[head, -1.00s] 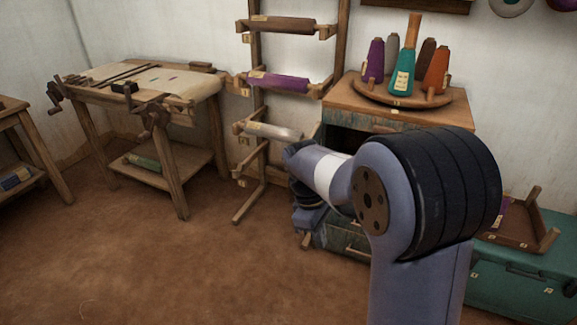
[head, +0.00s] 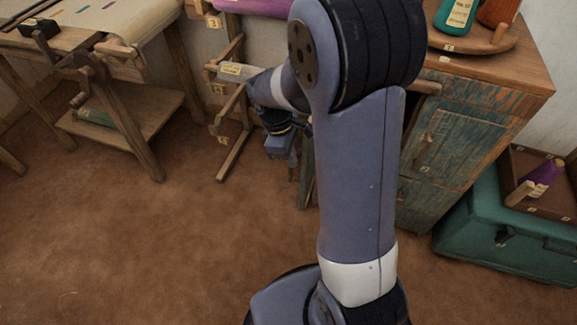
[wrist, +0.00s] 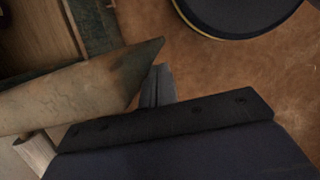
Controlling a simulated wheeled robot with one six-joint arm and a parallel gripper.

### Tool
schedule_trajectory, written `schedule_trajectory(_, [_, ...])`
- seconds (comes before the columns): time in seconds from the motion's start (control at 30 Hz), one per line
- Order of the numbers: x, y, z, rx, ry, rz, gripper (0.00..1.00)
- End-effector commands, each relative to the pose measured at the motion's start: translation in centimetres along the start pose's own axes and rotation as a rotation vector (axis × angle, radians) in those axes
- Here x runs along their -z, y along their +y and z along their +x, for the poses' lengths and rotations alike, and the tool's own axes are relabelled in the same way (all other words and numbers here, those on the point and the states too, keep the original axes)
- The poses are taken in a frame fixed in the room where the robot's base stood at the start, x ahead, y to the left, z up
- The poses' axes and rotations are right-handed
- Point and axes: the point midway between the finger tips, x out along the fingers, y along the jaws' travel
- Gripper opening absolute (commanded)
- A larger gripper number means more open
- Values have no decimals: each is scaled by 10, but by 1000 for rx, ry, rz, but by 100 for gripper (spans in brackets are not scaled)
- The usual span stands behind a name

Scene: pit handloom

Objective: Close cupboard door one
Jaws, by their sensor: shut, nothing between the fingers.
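The cupboard (head: 510,75) has a brown wooden top and worn green-blue fronts. One closed-looking front (head: 455,145) with a small handle shows right of my arm. A narrow greenish panel edge (head: 307,185), apparently an open door, shows left of my arm; my arm hides most of it. My gripper (head: 292,172) is shut and empty, pointing down just left of that edge. In the wrist view, a pale worn panel (wrist: 75,98), probably the door, ends close beside my fingertips (wrist: 158,85). I cannot tell whether they touch. No door number is readable.
A teal chest (head: 510,235) with a tray stands right of the cupboard. A wooden rack (head: 235,135) stands close left of my gripper, and a workbench (head: 125,115) farther left. The brown floor (head: 150,245) in front is clear.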

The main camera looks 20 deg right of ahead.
Motion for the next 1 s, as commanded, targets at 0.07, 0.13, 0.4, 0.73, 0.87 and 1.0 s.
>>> schedule_trajectory(0.07, [-3,0,1,0,0,0,0])
schedule_trajectory(0.13, [-4,0,1,0,0,0,0])
schedule_trajectory(0.4, [-4,0,0,0,0,-1,0])
schedule_trajectory(0.73, [-27,-3,4,-18,-1,-77,0])
schedule_trajectory(0.87, [-50,-4,9,-38,-1,-159,0])
schedule_trajectory(1.0, [-81,-1,16,-67,-1,-274,0])
